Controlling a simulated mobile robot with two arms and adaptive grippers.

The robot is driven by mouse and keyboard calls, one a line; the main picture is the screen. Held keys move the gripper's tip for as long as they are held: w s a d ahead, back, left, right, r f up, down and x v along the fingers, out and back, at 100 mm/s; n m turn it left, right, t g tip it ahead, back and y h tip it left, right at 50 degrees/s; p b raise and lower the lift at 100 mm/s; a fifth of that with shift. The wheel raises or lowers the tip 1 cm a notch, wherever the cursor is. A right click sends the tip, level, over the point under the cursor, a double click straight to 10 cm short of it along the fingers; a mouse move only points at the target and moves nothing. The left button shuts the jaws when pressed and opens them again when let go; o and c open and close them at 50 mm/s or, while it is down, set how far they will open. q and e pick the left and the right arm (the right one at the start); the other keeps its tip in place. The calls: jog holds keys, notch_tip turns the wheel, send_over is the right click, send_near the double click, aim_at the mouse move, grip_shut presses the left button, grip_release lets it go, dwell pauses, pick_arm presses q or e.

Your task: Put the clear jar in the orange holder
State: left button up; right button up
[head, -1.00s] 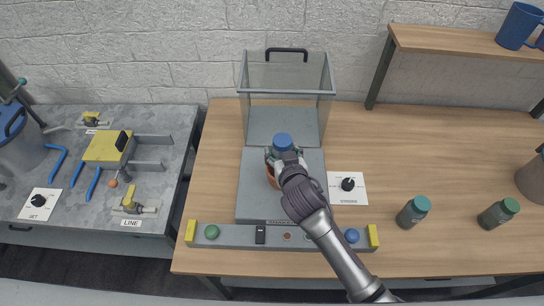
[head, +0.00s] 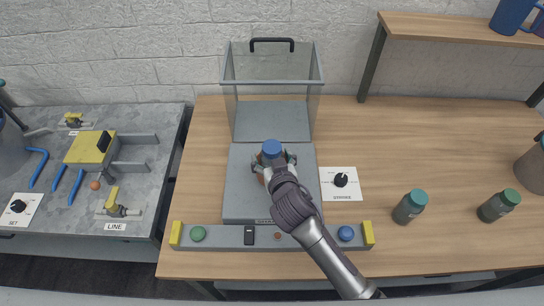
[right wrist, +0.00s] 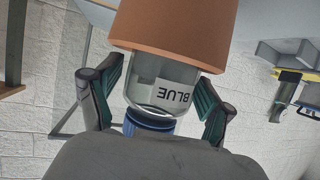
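The clear jar (right wrist: 160,88) with a blue lid and a "BLUE" label shows in the right wrist view, where the picture is upside down. Its lower end is inside the orange holder (right wrist: 172,32). In the head view the jar's blue lid (head: 272,147) shows above the grey plate, and the holder is mostly hidden by my gripper. My right gripper (right wrist: 160,100) has its fingers spread on either side of the jar, with gaps seen between pads and glass. My left gripper is not in view.
A clear open-framed guard (head: 272,75) with a black handle stands behind the plate. A control bar (head: 270,238) lies in front. A knob card (head: 340,184) lies beside the plate. A shelf (head: 460,32) overhangs the back right.

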jog(key=shift+r, duration=0.1)
jog(key=shift+s+r, duration=0.1)
jog(key=shift+r, duration=0.05)
jog(key=b+v, duration=0.2)
jog(key=v, duration=0.9)
jog(key=shift+s, duration=0.4)
jog(key=shift+d+r, duration=0.1)
dwell(0.6)
